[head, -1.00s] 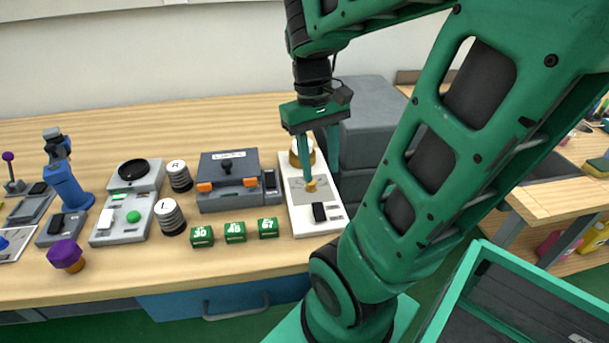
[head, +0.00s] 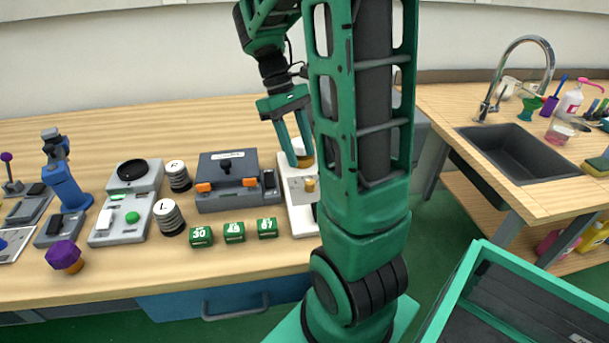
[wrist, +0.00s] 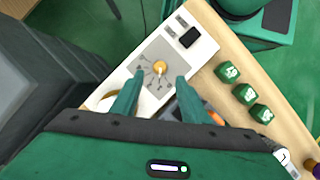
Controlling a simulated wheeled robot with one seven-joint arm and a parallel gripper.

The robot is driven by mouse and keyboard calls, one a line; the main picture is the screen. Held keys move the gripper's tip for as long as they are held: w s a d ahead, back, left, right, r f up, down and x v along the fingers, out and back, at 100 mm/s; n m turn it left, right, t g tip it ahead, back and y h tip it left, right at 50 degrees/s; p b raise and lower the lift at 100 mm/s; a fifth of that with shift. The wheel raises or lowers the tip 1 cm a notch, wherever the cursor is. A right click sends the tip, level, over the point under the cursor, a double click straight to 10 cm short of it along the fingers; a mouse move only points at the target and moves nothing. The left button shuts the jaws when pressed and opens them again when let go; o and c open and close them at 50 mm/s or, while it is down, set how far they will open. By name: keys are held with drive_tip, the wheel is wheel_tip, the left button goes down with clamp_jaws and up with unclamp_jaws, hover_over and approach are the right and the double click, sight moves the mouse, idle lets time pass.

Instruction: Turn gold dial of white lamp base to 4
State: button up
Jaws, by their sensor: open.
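The white lamp base (head: 300,220) stands near the front edge of the table, partly hidden by my arm in the head view. Its gold dial (head: 310,185) also shows in the wrist view (wrist: 160,66), on a grey panel with small marks too small to read. I cannot tell which mark the dial points to. My gripper (head: 300,158) is open and empty. In the wrist view its fingertips (wrist: 159,79) spread to either side of the line to the dial, apart from it. In the head view they are behind the dial, by the round white-and-gold part (head: 304,160).
A grey case with orange latches (head: 228,182) stands left of the base. Several green number blocks (head: 235,232) lie in front of it. A dark grey box (wrist: 50,60) stands on the base's other side. A black switch (wrist: 189,38) sits on the base beyond the dial.

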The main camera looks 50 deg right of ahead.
sight(310, 181)
drive_tip(key=x, duration=0.7)
drive_tip(key=shift+s+f, duration=0.1)
drive_tip(key=shift+f, duration=0.15)
drive_tip(key=c, duration=1)
